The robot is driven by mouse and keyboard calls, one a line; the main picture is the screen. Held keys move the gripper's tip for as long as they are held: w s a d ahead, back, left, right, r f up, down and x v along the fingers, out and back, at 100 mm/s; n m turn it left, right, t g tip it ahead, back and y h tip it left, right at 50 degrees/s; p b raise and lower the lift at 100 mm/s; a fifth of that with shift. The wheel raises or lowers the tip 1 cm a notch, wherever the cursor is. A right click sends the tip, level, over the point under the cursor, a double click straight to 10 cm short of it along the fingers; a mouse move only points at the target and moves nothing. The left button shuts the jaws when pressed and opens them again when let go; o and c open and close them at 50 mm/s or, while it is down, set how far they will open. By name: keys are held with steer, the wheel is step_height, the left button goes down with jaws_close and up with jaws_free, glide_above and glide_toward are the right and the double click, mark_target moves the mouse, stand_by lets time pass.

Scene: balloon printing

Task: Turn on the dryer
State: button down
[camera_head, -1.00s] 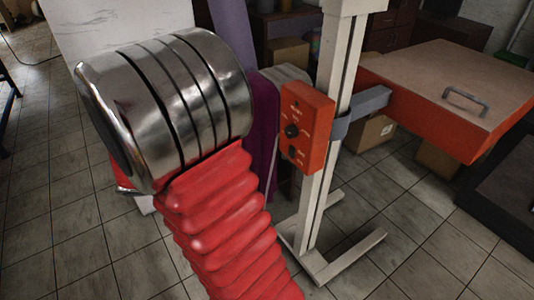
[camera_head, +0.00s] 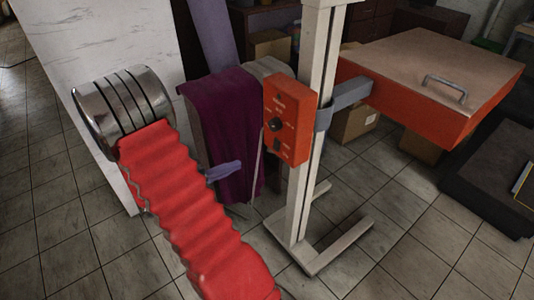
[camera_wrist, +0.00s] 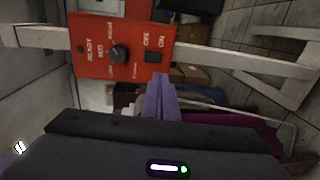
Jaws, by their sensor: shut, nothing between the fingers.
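The dryer has an orange-red control box (camera_head: 285,120) on a pale post, with a flat red heating panel (camera_head: 440,85) at right. The box carries a round black knob (camera_head: 275,124) and a dark switch (camera_head: 277,147) below it. In the wrist view the box (camera_wrist: 122,42) is turned sideways, with the knob (camera_wrist: 118,54) and the switch (camera_wrist: 153,57) marked OFF and ON. My gripper (camera_wrist: 160,78) is shut and empty, its purple fingers pointing towards the switch. In the head view the fingertips (camera_head: 236,166) are left of and below the box, apparently apart from it.
The dryer's post (camera_head: 318,100) stands on pale feet (camera_head: 320,250) on the tiled floor. A purple cloth (camera_head: 225,125) hangs behind my gripper. A white panel (camera_head: 85,45) stands at left. Cardboard boxes (camera_head: 355,122) lie under the heating panel. A dark low platform (camera_head: 490,180) is at right.

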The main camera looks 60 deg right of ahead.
mark_target(276, 145)
steer(key=shift+d, duration=0.1)
steer(key=x, duration=1.4)
steer(key=shift+w+f, duration=0.1)
steer(key=shift+w, duration=0.15)
